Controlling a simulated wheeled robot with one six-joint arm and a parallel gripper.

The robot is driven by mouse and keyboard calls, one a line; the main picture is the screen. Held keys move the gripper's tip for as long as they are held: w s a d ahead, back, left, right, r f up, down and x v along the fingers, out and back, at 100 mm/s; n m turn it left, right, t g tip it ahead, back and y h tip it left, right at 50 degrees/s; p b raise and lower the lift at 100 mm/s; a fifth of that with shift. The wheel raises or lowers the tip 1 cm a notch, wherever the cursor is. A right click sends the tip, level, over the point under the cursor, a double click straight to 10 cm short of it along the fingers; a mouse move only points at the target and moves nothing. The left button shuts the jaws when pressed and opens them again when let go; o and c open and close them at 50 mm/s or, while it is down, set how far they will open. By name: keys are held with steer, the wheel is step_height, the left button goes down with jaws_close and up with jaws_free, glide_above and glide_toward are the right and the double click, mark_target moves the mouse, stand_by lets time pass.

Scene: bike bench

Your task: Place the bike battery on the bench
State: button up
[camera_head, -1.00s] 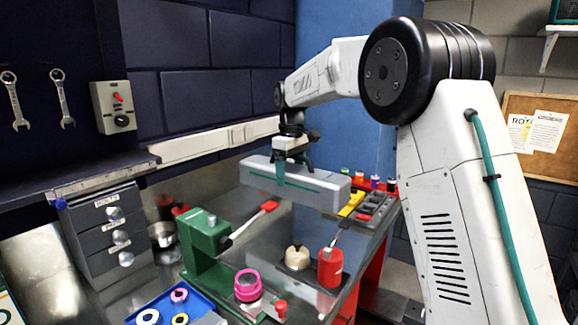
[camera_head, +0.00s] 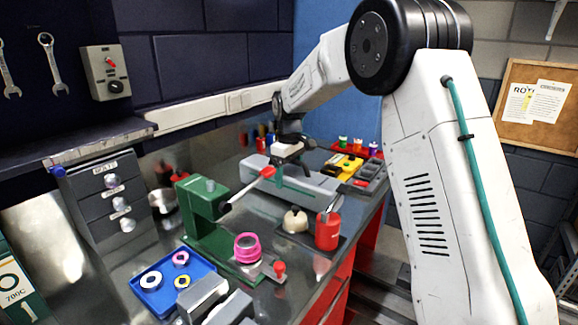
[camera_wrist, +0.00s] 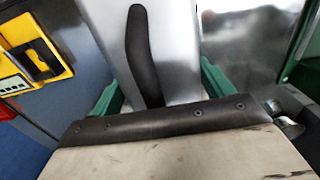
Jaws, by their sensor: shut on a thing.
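The bike battery (camera_head: 318,190) is a long grey box lying level at the back of the metal bench (camera_head: 312,262), behind the green press. My gripper (camera_head: 283,171) is over its left half, with its teal fingers shut on the sides. In the wrist view the battery (camera_wrist: 183,45) shows as a silver-grey body with a black curved strip, between the two teal fingers (camera_wrist: 160,92). The battery is at or very close to the bench top; I cannot tell if it touches.
The green press (camera_head: 205,220) stands in front left of the battery. A beige-topped pot (camera_head: 295,222) and a red can (camera_head: 328,231) stand just in front. A grey tray (camera_head: 371,178) and yellow item (camera_head: 348,165) are close right. A blue tray (camera_head: 163,305) holds rings.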

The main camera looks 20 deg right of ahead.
steer(key=shift+f, duration=0.35)
steer(key=shift+f, duration=0.1)
steer(key=o, duration=2)
steer(key=shift+f, duration=0.15)
